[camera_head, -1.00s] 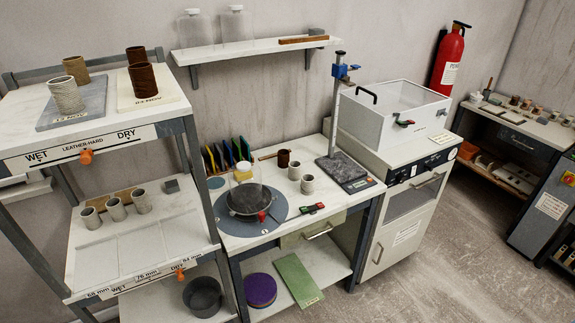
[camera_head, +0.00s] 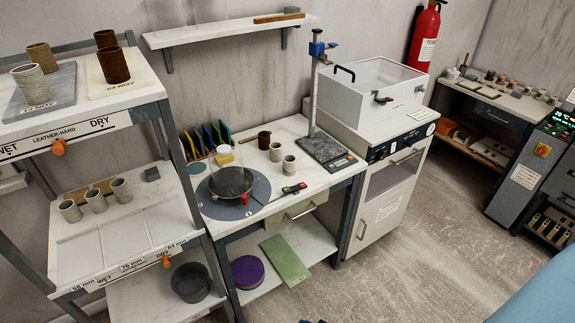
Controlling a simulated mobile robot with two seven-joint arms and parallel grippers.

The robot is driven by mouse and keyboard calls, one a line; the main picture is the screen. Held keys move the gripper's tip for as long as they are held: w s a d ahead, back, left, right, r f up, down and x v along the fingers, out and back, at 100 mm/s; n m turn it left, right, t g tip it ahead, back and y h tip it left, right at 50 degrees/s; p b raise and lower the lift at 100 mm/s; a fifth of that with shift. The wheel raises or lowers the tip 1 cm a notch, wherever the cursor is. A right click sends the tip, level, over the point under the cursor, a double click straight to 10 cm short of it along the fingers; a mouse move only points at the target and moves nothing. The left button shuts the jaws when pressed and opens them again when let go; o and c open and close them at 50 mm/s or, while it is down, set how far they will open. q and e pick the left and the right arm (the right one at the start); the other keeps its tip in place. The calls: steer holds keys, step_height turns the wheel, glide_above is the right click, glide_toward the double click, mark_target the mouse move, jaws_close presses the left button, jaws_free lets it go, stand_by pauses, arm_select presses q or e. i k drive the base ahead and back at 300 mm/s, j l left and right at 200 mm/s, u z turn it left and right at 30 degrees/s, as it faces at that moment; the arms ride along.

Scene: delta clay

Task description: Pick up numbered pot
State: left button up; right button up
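Several small pots are in view, but I cannot read a number on any of them. On the rack's upper shelf, a pale ribbed pot (camera_head: 33,84) and a tan pot (camera_head: 41,57) stand on a grey board; a dark brown pot (camera_head: 113,65) stands on a cream board, another brown pot (camera_head: 105,39) behind it. Three grey-beige pots stand on the shelf below: left (camera_head: 70,210), middle (camera_head: 96,200) and right (camera_head: 121,189). On the workbench are two pale pots (camera_head: 275,152) (camera_head: 288,165) and a dark brown one (camera_head: 264,140). Neither gripper can be made out.
A white clear-lidded box (camera_head: 365,95) sits on a cabinet. A fire extinguisher (camera_head: 424,40) hangs behind. Floor (camera_head: 430,230) is open at right.

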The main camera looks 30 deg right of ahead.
mark_target(276, 152)
steer(key=i+l, duration=0.15)
steer(key=l, duration=0.3)
steer(key=i+l+z, duration=0.1)
steer(key=l, duration=0.3)
steer(key=i+l, duration=0.15)
steer(key=l, duration=0.3)
steer(key=i+l+z, duration=0.15)
steer(key=l, duration=0.25)
steer(key=i+l, duration=0.15)
steer(key=l, duration=0.25)
steer(key=i+l+z, duration=0.1)
steer(key=l, duration=0.3)
steer(key=i+l, duration=0.25)
steer(key=l, duration=0.15)
steer(key=i+l+z, duration=0.1)
steer(key=l, duration=0.3)
steer(key=i+j, duration=0.3)
